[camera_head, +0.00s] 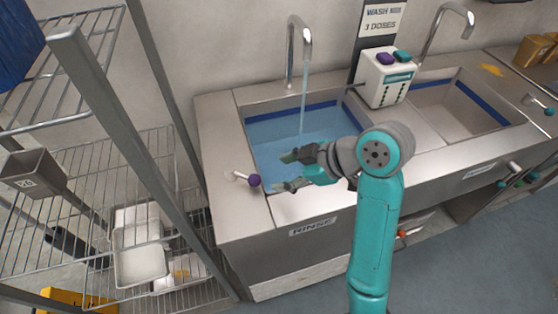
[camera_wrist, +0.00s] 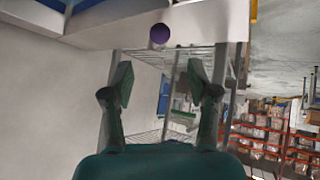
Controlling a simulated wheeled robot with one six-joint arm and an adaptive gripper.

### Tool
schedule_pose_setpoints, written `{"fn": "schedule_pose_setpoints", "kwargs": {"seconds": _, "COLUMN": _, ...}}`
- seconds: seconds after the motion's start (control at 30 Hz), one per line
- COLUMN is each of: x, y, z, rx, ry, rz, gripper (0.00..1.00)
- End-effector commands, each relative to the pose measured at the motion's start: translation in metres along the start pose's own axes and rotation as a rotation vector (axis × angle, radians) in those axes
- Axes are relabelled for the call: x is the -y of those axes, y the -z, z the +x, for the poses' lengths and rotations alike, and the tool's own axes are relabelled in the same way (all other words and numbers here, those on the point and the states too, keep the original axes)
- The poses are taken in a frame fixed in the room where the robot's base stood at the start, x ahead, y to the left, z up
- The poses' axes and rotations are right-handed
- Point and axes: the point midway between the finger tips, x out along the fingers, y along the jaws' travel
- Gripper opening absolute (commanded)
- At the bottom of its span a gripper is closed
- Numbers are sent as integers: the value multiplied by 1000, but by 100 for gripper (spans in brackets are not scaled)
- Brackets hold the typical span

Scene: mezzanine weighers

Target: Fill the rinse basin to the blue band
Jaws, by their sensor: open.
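The rinse basin (camera_head: 296,93) is the left sink, above a RINSE label (camera_head: 313,227). A stream (camera_head: 303,108) runs from its tap (camera_head: 291,48) into pale blue water (camera_head: 270,134). The blue band (camera_head: 275,114) shows along the back wall, with the water surface close beneath it; the exact gap is hard to tell. A lever with a purple knob (camera_head: 253,180) sits on the front left ledge; the knob also shows in the wrist view (camera_wrist: 158,36). My gripper (camera_head: 283,172) is open and empty, right of the knob and apart from it; its fingers also show in the wrist view (camera_wrist: 160,86).
A wash dispenser (camera_head: 385,82) with purple and teal buttons stands between the sinks. The right basin (camera_head: 450,108) looks empty, with another tap (camera_head: 445,22) above. Wire shelving (camera_head: 95,160) holding white tubs (camera_head: 140,262) stands close on the left, its post near the counter.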

Motion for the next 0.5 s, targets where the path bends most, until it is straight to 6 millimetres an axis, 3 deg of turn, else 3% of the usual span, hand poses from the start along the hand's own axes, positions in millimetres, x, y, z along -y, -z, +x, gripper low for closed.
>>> {"fn": "schedule_pose_setpoints", "kwargs": {"seconds": 0.17, "x": 3, "y": 1, "z": 14, "rx": 1, "ry": 4, "rz": -2, "gripper": 59}}
{"fn": "schedule_pose_setpoints", "kwargs": {"seconds": 0.5, "x": 3, "y": 1, "z": 73, "rx": 2, "ry": 7, "rz": -2, "gripper": 59}}
